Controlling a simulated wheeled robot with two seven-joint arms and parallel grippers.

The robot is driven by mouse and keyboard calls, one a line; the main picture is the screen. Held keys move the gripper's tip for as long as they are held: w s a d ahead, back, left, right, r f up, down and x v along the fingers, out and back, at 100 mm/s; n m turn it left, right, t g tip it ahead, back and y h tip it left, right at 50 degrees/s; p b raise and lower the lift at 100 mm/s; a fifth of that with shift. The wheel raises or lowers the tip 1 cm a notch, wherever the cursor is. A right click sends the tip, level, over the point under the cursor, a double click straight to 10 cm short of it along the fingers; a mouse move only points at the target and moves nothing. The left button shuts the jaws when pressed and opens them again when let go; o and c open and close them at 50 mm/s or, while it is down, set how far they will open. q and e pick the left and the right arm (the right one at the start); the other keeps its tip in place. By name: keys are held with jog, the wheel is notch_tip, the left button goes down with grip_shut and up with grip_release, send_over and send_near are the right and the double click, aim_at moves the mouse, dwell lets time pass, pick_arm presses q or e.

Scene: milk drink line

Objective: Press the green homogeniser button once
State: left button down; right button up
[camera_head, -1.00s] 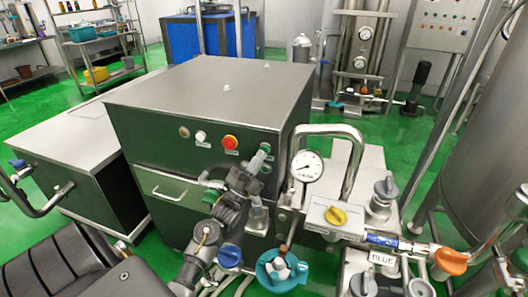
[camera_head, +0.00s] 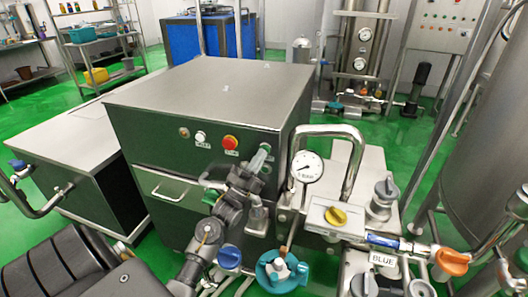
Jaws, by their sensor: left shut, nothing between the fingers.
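The homogeniser is a steel cabinet (camera_head: 150,136) with a dark front panel in the middle of the head view. My left gripper (camera_head: 261,157) is shut and empty. Its fingertips are at the right end of this row, over the green button's place. They hide most or all of the green button, so I cannot tell whether it is touched or pressed in. My right gripper is not in view.
A pressure gauge (camera_head: 307,167) and a bent steel pipe (camera_head: 350,150) stand close to the right of my gripper.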

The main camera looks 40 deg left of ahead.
pick_arm(q)
jog(key=shift+w, duration=0.1)
dwell(0.5)
jog(key=shift+s+d, duration=0.25)
jog(key=shift+s, duration=0.55)
jog(key=shift+p, duration=0.3)
jog(key=s, duration=0.1)
jog(key=s+d+p, duration=0.1)
jog(key=s, duration=0.2)
jog(key=shift+s+d+p, duration=0.3)
jog(key=shift+s+d, duration=0.05)
dwell(0.3)
